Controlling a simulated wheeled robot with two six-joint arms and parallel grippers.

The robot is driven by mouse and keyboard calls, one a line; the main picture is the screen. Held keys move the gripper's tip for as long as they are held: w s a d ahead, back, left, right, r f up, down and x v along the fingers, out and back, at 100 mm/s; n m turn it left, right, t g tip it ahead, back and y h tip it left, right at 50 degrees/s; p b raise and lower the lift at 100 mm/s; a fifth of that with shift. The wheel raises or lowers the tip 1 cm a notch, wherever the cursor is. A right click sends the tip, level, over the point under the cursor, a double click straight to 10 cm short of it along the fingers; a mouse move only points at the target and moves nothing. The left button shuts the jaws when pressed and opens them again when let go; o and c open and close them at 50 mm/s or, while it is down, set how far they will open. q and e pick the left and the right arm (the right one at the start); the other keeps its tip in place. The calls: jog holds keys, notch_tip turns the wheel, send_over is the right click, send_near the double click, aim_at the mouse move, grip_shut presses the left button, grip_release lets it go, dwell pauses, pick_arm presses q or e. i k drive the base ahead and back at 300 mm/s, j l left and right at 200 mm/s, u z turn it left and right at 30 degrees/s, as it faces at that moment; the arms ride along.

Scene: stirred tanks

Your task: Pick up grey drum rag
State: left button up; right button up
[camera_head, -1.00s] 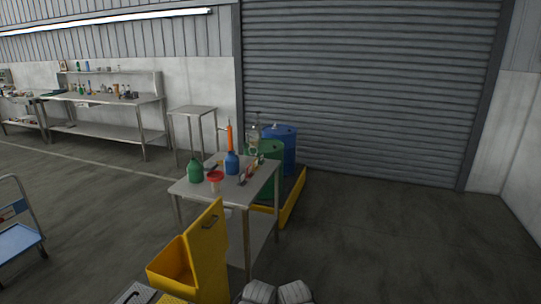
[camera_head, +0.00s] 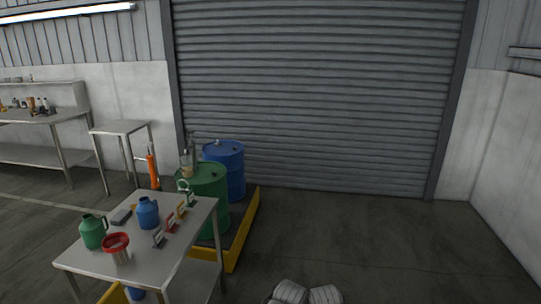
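I cannot make out a grey drum rag for certain. A small dark grey item (camera_head: 121,216) lies on the steel table (camera_head: 185,243), behind the green jug (camera_head: 93,232) and left of the blue jug (camera_head: 147,213). It is too small to tell whether it is cloth. A green drum (camera_head: 210,196) and a blue drum (camera_head: 228,168) stand behind the table, with small fittings on their tops. I see no rag clearly on either drum.
The drums stand on a yellow-edged pallet (camera_head: 246,231). A red funnel (camera_head: 116,243) and several coloured handled items (camera_head: 171,222) are on the table. A bare side table (camera_head: 120,127) and a workbench stand at left. The floor (camera_head: 370,240) right of the pallet is clear to the shutter.

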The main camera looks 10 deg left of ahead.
aim_at(123, 215)
jog(key=i+u, duration=0.2)
jog(key=i, duration=0.3)
jog(key=i+l+u, duration=0.25)
jog(key=i, duration=0.25)
jog(key=i+l+u, duration=0.2)
jog(key=i, duration=0.3)
jog(key=i+l+u, duration=1.2)
jog(key=k, duration=0.1)
